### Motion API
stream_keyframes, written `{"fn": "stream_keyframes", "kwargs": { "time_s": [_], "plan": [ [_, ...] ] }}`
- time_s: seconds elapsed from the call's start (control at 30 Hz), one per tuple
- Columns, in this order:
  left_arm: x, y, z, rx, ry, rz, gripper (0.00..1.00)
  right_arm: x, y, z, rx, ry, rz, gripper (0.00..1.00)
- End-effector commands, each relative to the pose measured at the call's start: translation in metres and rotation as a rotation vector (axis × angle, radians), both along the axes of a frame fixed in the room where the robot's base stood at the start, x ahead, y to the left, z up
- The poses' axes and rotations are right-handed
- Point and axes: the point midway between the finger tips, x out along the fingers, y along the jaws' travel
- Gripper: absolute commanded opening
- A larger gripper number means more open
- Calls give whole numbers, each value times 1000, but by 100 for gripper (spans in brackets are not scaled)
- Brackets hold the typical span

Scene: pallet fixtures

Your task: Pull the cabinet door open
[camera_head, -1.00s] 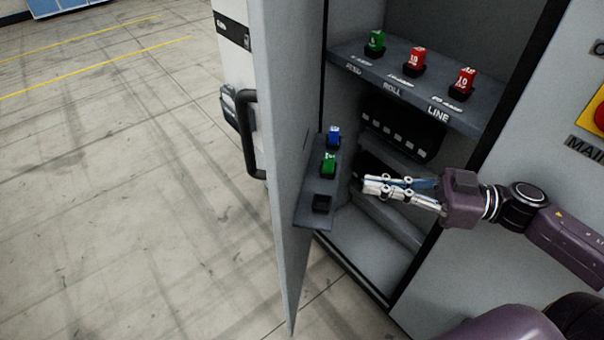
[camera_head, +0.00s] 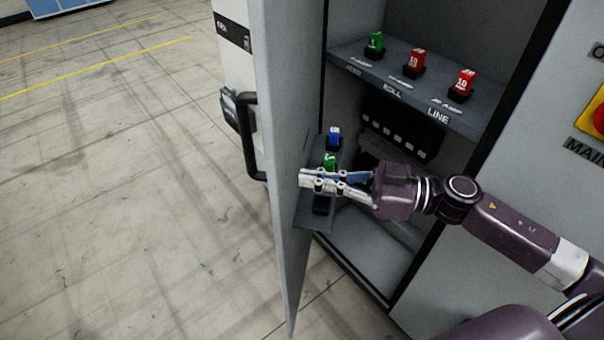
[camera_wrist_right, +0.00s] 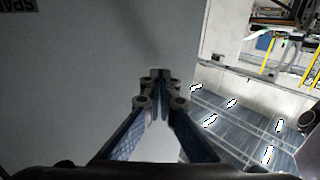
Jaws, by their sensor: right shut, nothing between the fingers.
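The grey cabinet door (camera_head: 283,120) stands swung out in the head view, with a black handle (camera_head: 248,135) on its outer face. The cabinet interior (camera_head: 440,40) shows to its right. My right gripper (camera_head: 303,179) reaches in from the right, in front of the small shelf on the door's inner face. Its fingers are shut and empty, with the tips close to the door; I cannot tell whether they touch. In the right wrist view the closed fingertips (camera_wrist_right: 160,75) point at a plain grey panel, probably the door's inner face. My left gripper is not in view.
The door shelf (camera_head: 313,222) carries a blue fuse (camera_head: 334,132) and a green fuse (camera_head: 330,160), partly hidden by my gripper. An inner shelf (camera_head: 345,52) carries a green fuse (camera_head: 376,41) and two red ones (camera_head: 415,58). The floor left of the door (camera_head: 130,200) is clear.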

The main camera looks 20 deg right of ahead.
Motion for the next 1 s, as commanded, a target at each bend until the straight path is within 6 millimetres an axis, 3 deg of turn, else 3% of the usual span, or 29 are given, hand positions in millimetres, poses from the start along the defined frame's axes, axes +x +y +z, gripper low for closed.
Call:
{"fn": "stream_keyframes", "kwargs": {
  "time_s": [0.27, 0.77, 1.0],
  "plan": [
    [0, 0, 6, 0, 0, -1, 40, 10, 17, 1, 0, 1, 0, 0],
    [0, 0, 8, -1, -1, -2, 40, 11, 20, 1, 0, 1, -3, 0],
    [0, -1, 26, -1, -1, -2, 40, 18, 37, 6, 2, -1, -40, 0]
  ]
}}
